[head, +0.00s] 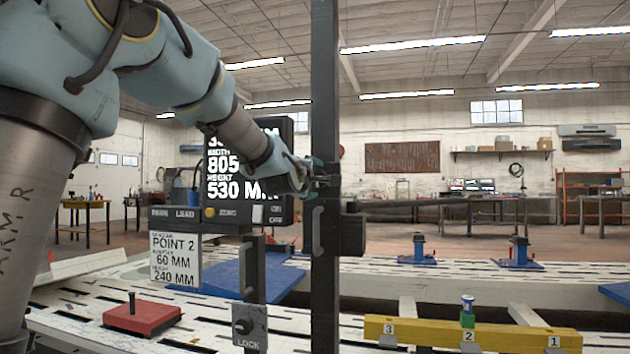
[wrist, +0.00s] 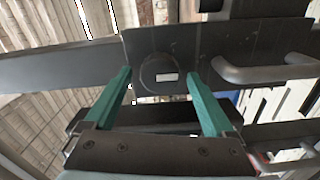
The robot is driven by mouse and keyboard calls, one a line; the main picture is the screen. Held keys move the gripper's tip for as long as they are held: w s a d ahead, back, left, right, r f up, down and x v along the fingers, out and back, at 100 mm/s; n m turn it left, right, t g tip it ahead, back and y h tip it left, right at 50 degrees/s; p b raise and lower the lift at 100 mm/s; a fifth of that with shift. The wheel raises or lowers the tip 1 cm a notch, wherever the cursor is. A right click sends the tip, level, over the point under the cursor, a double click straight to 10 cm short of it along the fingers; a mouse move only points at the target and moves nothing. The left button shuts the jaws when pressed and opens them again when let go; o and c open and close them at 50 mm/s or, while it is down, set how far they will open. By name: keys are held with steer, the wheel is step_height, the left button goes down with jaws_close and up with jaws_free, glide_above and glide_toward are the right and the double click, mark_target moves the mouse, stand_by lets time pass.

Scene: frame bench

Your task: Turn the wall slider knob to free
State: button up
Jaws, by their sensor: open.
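My gripper (head: 322,178) is at the tall dark post (head: 325,90) in the head view, at the height of the display's lower part. In the wrist view its two green fingers (wrist: 159,74) are open. A round dark knob (wrist: 157,69) with a small white label sits on a dark plate between the fingertips, with a gap showing on each side. The fingers do not appear to touch it. In the head view this knob cannot be made out behind the gripper. No lettering for free is readable.
A grey bar handle (head: 318,231) is on the post below my gripper; a handle (wrist: 265,73) shows right in the wrist view. A display box (head: 280,212) stands close left. A shorter post carries a LOCK box (head: 249,328). A yellow beam (head: 490,336) lies right.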

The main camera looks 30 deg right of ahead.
steer(key=b+v, duration=0.1)
steer(key=v, duration=0.9)
steer(key=shift+s+a, duration=0.25)
steer(key=shift+s, duration=0.05)
steer(key=w+a+f+m+g+y, duration=0.2)
steer(key=a+f+y, duration=0.2)
steer(key=a+f, duration=0.7)
steer(key=w+a+f+m+g+y, duration=0.15)
steer(key=a+f+y, duration=0.25)
steer(key=a+f, duration=0.65)
steer(key=s+a+f+m+g+y, duration=0.45)
steer(key=s+a+f+g, duration=0.35)
steer(key=s+a+f, duration=0.85)
step_height(320, 180, up, 17)
steer(key=w+d+p, duration=0.1)
steer(key=p, duration=1.7)
steer(key=shift+w+m, duration=0.3)
